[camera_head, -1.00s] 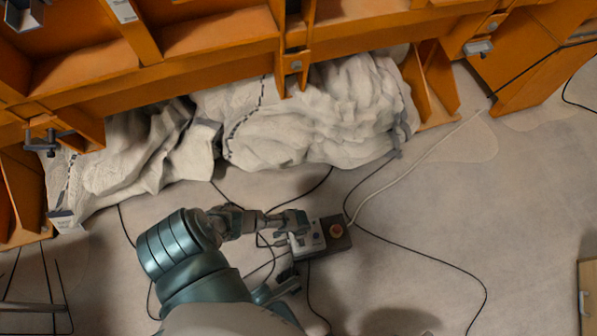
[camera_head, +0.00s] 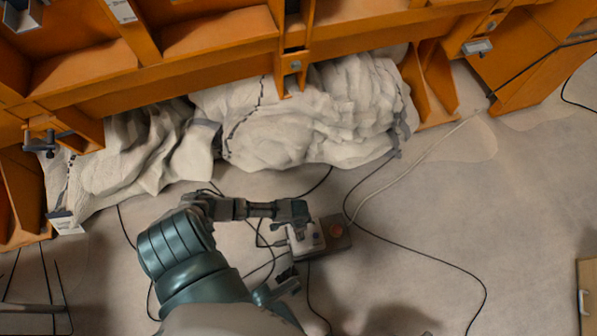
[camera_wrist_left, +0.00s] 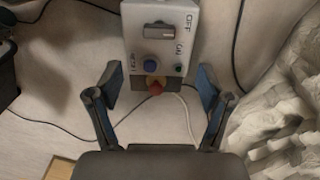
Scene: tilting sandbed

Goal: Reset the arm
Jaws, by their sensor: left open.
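A grey control box (camera_head: 306,239) lies on the floor in the head view, with a darker end carrying a red button (camera_head: 336,229). My left gripper (camera_head: 300,212) is at the upper left edge of the box. My right gripper is not in view.
An orange frame (camera_head: 215,60) with crumpled white fabric (camera_head: 300,120) stands along the top. Black cables and a pale cable (camera_head: 420,160) run over the floor near the box. The floor (camera_head: 420,220) right of the box is mostly clear.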

